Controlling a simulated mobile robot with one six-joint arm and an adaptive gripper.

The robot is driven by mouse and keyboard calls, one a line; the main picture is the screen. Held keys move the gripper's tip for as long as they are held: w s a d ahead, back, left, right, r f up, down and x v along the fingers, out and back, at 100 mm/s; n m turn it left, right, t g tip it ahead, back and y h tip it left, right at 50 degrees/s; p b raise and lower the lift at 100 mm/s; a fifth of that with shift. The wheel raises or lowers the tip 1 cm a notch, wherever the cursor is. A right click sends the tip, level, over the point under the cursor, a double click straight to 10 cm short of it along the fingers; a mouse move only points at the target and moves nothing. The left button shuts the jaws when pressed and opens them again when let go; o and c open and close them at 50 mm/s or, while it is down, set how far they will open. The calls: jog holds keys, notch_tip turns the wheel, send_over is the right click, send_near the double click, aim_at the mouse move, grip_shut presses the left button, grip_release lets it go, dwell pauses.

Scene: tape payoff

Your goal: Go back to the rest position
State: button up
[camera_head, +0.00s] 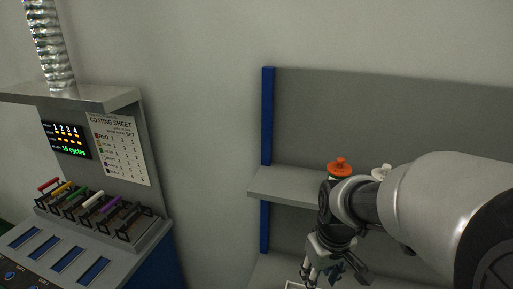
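My gripper (320,272) hangs at the lower middle of the head view, at the end of my grey arm that reaches in from the right edge. It points downward in front of the shelf unit. Its fingers are small, dark and partly overlapped, so I cannot tell whether they are apart or closed. I see no object clearly held in it.
A shelf (285,184) behind my arm carries an orange-topped item (340,167) and a white-topped item (382,170), both partly hidden. At left stands a console (112,238) with several coloured-handled holders, a display (66,140) and a coating sheet (119,148). Bare wall separates them.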

jog(key=s+r+m+t, duration=0.1)
jog(key=s+r, duration=0.3)
jog(key=s, duration=0.4)
jog(key=s+r+m+t, duration=0.2)
jog(key=s+r, duration=0.3)
jog(key=s, duration=0.3)
jog(key=shift+s+a+r+m, duration=0.15)
jog(key=shift+a+r+m, duration=0.15)
jog(key=shift+m, duration=0.1)
jog(key=shift+c, duration=0.5)
